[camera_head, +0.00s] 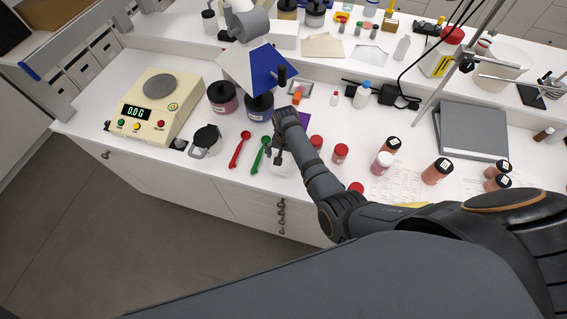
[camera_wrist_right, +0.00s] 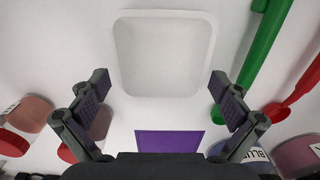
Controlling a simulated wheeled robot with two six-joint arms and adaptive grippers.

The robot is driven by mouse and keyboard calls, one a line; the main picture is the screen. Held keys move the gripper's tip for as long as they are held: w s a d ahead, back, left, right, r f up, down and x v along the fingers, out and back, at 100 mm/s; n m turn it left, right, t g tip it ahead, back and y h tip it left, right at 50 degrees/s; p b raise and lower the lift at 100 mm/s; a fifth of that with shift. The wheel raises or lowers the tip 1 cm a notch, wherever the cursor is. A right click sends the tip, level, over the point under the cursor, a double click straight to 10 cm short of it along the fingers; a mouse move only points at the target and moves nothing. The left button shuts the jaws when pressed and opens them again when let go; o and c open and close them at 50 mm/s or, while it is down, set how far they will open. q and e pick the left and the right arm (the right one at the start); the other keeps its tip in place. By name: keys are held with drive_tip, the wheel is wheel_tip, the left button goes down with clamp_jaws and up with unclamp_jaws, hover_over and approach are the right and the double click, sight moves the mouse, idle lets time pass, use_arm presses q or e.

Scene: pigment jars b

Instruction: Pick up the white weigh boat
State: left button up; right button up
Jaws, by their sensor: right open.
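The white weigh boat (camera_wrist_right: 165,55) is a shallow square tray with rounded corners. It lies on the white bench and fills the upper middle of the wrist view. In the head view it shows partly at the bench's front edge (camera_head: 282,168), partly hidden by my right gripper. My right gripper (camera_head: 277,153) points down over it. In the wrist view the two fingers of the gripper (camera_wrist_right: 160,88) are spread wide, one on each side, with nothing between them. How far they are above the boat is hard to tell. My left gripper is not in view.
A green spoon (camera_head: 260,155) and a red spoon (camera_head: 240,150) lie left of the gripper. A blue-labelled jar (camera_head: 260,107) and a pink jar (camera_head: 222,98) stand behind. A purple card (camera_wrist_right: 170,141) lies near the boat. Red-capped jars (camera_head: 340,153) stand right. A scale (camera_head: 150,105) is far left.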

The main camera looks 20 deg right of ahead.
drive_tip(key=c, duration=0.7)
drive_tip(key=shift+w+r, duration=0.1)
